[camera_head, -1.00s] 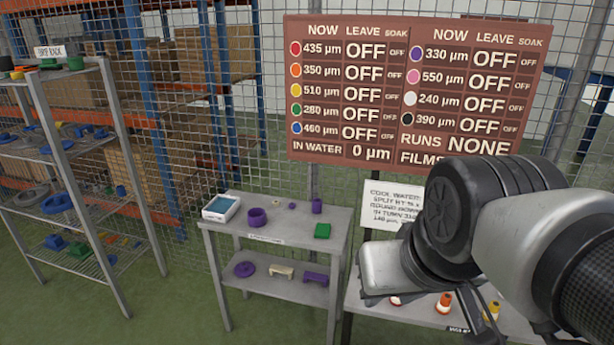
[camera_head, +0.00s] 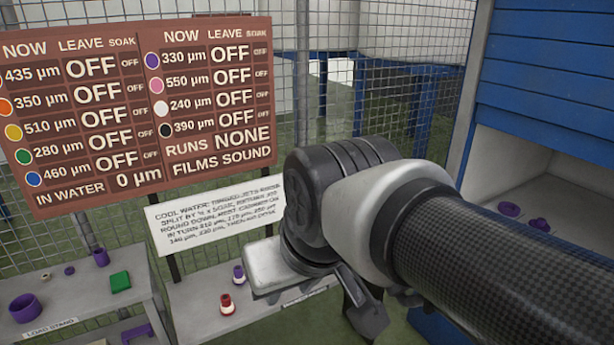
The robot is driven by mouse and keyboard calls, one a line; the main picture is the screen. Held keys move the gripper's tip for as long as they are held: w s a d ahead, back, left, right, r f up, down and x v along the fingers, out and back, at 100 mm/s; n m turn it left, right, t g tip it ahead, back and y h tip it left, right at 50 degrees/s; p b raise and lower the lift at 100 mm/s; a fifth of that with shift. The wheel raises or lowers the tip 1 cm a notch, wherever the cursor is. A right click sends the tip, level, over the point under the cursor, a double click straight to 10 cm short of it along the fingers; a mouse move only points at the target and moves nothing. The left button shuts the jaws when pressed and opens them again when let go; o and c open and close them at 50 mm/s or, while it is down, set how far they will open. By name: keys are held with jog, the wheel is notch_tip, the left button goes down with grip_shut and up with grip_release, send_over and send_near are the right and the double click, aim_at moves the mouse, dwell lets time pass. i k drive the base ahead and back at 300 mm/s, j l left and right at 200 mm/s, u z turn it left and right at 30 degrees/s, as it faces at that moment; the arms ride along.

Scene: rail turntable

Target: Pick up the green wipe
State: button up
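My gripper (camera_head: 366,312) appears only as a dark part below my arm's wrist, at the lower middle. It is well to the right of the wipe and apart from it. Its fingers are not clear, so I cannot tell whether it is open or shut. Nothing is seen held in it.
A purple cup (camera_head: 25,308) and small purple pieces share the load stand. A neighbouring stand holds a red-and-white bottle (camera_head: 227,304) and a purple-and-white bottle (camera_head: 239,274), partly behind my arm. A sign (camera_head: 215,213) stands behind. A blue booth (camera_head: 545,95) is at right.

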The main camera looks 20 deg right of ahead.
aim_at(120, 282)
jog(key=z, duration=3.95)
jog(key=u, duration=4.5)
jog(key=i+j+z, duration=0.25)
jog(key=z, duration=0.25)
jog(key=i+j+z, duration=0.2)
jog(key=j+z, duration=0.25)
jog(key=j, duration=0.1)
